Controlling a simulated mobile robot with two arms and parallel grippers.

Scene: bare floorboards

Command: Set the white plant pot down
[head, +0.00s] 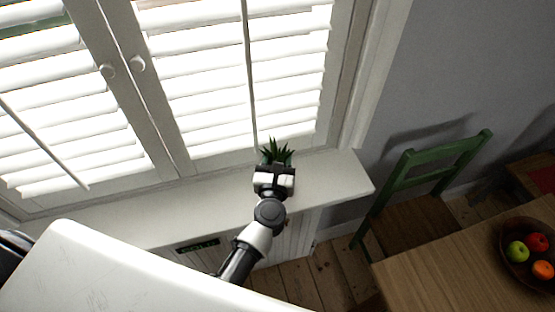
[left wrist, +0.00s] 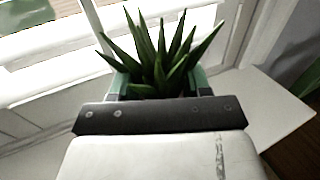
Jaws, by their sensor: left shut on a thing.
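A spiky green plant (head: 276,149) shows at the far end of my left arm, over the white window ledge (head: 335,180). It fills the upper middle of the left wrist view (left wrist: 160,60). Its pot is mostly hidden behind my gripper, so I cannot make out its white sides. My left gripper (head: 275,163) is shut on the pot, with one finger on each side of the plant in the left wrist view (left wrist: 158,85). The plant stands about upright. I cannot tell whether the pot touches the ledge. My right gripper is not in view.
Shuttered windows (head: 200,80) rise close behind the ledge. The ledge is clear to both sides of the plant. A green chair (head: 425,175) and a wooden table (head: 450,265) with a fruit bowl (head: 510,255) stand at right. A white surface (head: 110,275) fills the lower left.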

